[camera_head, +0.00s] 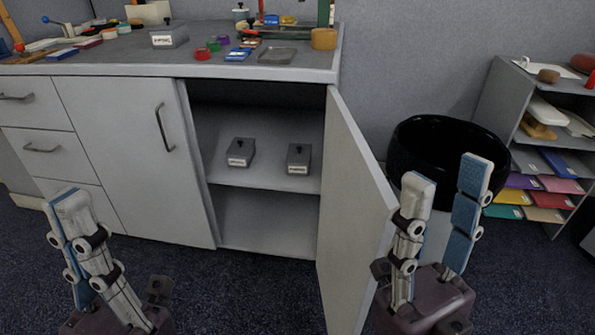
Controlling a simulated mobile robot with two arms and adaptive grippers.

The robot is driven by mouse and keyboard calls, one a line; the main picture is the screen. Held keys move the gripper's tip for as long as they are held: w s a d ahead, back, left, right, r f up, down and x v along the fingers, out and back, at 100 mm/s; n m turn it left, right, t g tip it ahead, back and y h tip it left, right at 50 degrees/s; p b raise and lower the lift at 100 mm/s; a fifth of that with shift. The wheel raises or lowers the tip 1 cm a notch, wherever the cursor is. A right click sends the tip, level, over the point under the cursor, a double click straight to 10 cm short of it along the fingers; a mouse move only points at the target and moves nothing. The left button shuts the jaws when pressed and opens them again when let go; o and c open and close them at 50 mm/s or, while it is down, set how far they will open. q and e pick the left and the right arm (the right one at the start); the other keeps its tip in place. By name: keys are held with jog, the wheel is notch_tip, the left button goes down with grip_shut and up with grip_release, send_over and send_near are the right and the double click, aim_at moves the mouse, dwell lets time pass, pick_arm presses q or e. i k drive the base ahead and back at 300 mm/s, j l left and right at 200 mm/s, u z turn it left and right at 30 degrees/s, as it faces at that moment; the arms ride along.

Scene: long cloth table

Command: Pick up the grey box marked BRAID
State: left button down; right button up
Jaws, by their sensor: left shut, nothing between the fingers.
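Two grey boxes with dark knobs and white labels, a left one (241,153) and a right one (298,159), stand on the shelf inside the open cabinet. A similar labelled grey box (170,39) stands on the countertop. The labels are too small for me to read, so I cannot tell which is marked BRAID. My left gripper (68,203) is shut and empty, low in front of the drawers. My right gripper (447,180) is open and empty, in front of the black bin and right of the cabinet door. Neither gripper touches a box.
The cabinet door (352,215) stands open toward me, between the shelf and my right gripper. The countertop (110,58) carries many small items. A black round bin (440,140) and a paper rack (500,95) stand at the right. The carpet before the cabinet is clear.

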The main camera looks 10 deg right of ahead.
aim_at(233, 161)
jog(key=z, duration=0.55)
jog(key=i+j+z, duration=0.15)
jog(key=j+z, duration=0.2)
jog(key=j, duration=0.15)
jog(key=j+z, duration=0.35)
jog(key=j, duration=0.2)
jog(key=j+z, duration=0.3)
jog(key=j, duration=0.25)
jog(key=i+j, duration=0.1)
jog(key=j, duration=0.25)
jog(key=i+j, duration=0.15)
jog(key=j, duration=0.25)
jog(key=i+j, duration=0.1)
jog(key=j, duration=0.25)
jog(key=i+j, duration=0.15)
jog(key=j, duration=0.25)
jog(key=i+j+z, duration=0.1)
jog(key=j, duration=0.25)
